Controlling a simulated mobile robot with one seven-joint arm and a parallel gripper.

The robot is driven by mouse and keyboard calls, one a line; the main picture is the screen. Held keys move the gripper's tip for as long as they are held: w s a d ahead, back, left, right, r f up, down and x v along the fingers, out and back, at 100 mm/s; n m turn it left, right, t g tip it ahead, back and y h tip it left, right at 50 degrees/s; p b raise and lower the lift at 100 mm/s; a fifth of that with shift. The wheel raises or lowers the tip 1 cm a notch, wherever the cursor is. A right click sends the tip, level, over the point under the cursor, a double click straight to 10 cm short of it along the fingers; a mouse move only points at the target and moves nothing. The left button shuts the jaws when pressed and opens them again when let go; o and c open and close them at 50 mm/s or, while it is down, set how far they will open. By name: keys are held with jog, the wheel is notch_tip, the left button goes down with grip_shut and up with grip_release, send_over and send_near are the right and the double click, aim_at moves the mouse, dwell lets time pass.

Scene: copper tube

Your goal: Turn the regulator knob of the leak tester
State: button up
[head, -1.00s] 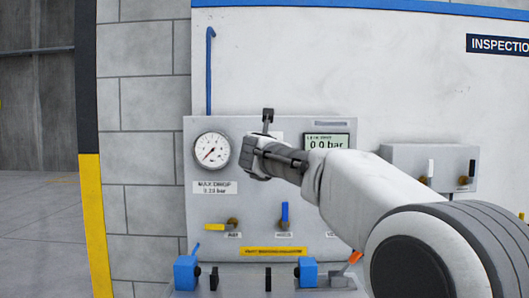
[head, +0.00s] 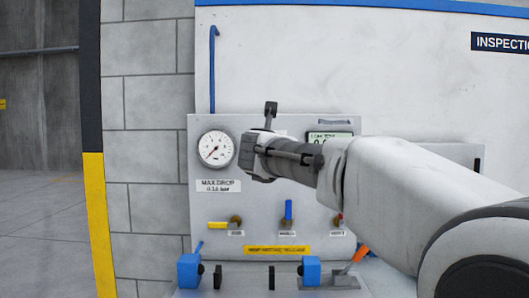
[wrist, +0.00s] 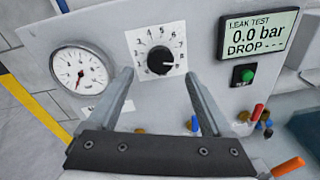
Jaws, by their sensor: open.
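The regulator knob (wrist: 160,61) is black and round, on a white numbered dial plate (wrist: 142,38) on the grey leak tester panel (head: 205,260). In the wrist view its pointer line is toward the right, near the 8. My gripper (wrist: 158,86) is open, its two fingers spread below and to either side of the knob, with nothing between them. Whether a finger touches the panel cannot be told. In the head view my gripper (head: 262,120) is in front of the panel and hides the knob.
A round pressure gauge (head: 216,148) is left of the dial. The display (wrist: 258,36) reads 0.0 bar, with a green button (wrist: 246,75) below it. A yellow-handled valve (head: 218,225) and a blue-handled valve (head: 289,210) are lower on the panel. Blue clamps (head: 189,270) stand below.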

jog(key=s, duration=1.2)
jog(key=shift+a+r+p, duration=0.25)
jog(key=shift+r+p, duration=0.15)
jog(key=shift+r, duration=0.05)
jog(key=s+d+f+m+g, duration=0.4)
jog(key=s+d+f+m, duration=0.1)
jog(key=s+f+m, duration=0.5)
jog(key=s+d+f+m+g, duration=0.45)
jog(key=s+f+m, duration=0.35)
jog(key=f+m, duration=0.3)
jog(key=s+d+f+m+g, duration=0.3)
jog(key=s+d+f+m, duration=0.2)
jog(key=s+f+m, duration=0.55)
notch_tip(320, 180, up, 22)
jog(key=w+m+p, duration=0.1)
jog(key=p, duration=2)
jog(key=shift+d+y, duration=0.3)
jog(key=shift+d, duration=0.05)
